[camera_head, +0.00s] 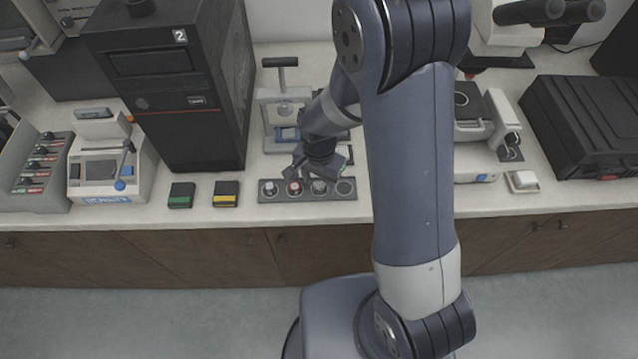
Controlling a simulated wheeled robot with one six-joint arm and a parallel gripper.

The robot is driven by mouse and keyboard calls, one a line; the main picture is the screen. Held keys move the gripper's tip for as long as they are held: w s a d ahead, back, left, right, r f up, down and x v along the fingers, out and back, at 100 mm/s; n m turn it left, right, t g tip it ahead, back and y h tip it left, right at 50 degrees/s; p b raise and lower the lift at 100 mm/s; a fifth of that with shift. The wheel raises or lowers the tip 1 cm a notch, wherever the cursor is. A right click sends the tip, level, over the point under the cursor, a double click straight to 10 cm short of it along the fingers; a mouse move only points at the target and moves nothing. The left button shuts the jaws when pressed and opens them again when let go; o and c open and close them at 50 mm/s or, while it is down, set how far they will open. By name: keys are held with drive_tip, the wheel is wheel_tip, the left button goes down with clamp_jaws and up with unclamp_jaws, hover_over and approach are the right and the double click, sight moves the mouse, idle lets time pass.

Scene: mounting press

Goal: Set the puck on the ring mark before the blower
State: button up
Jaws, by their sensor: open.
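A dark tray (306,196) with a row of round wells lies near the front of the bench. Small pucks sit in it: a pale one (270,187) at the left, a reddish one (295,187) beside it and a greyish one (320,186) further right. The rightmost well (345,187) looks empty. My gripper (319,171) points down just above and behind the tray's middle and is open, with nothing visible between its fingers. I cannot tell whether it touches a puck. I cannot make out the ring mark or surely tell which device is the blower.
A tall black cabinet (200,130) marked 2 stands left of my gripper, with green-banded (181,195) and yellow-banded (226,194) blocks before it. A small press (283,105) stands behind. A white machine (478,130) and black case (585,125) are right. My arm hides the bench between.

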drive_tip(key=shift+f, duration=0.5)
drive_tip(key=c, duration=1.1)
drive_tip(key=shift+r, duration=0.1)
